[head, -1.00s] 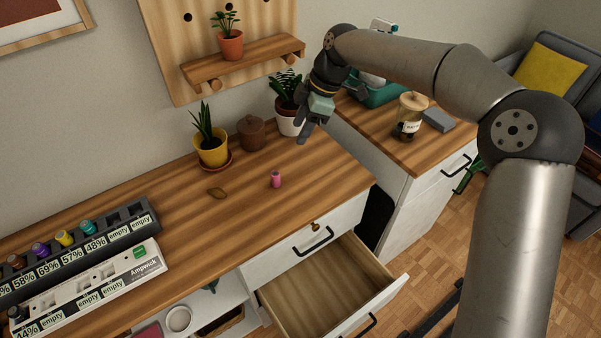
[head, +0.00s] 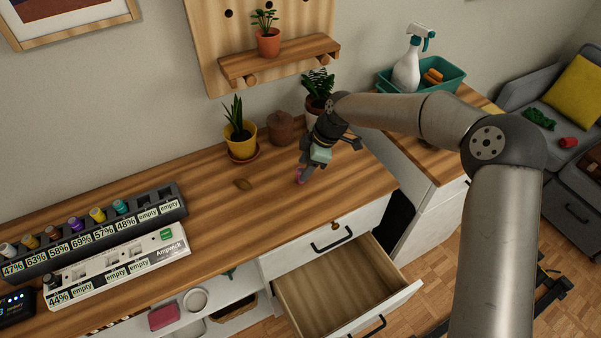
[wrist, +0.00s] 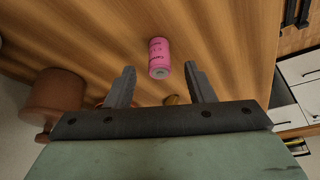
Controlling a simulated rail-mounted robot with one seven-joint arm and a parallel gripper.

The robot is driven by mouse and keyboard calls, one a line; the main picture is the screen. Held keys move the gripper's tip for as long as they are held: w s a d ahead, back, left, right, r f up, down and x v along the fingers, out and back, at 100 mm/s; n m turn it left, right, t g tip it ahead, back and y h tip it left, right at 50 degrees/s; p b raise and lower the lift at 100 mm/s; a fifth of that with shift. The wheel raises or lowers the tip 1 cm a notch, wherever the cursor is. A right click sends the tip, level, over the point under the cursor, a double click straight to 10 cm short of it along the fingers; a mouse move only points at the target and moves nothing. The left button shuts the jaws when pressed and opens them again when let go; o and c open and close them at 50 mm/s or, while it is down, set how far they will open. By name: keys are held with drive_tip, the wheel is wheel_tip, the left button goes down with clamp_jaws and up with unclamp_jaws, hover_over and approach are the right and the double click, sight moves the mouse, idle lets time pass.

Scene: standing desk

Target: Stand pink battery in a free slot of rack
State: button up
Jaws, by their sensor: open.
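In the wrist view the pink battery (wrist: 159,59) shows ahead of and between the two open fingers, not gripped. My gripper (head: 303,171) is open, low over the desk beside the battery. The dark rack (head: 179,202) at the left holds several batteries above percentage labels; its two right slots are labelled empty. A white Amperick unit (head: 175,246) in front of it has one dark battery at the 44% label and several slots labelled empty.
The drawer (head: 340,285) below is open. The desk between battery and rack is mostly clear.

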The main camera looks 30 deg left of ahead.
drive_tip(key=shift+x, duration=1.15)
clamp_jaws()
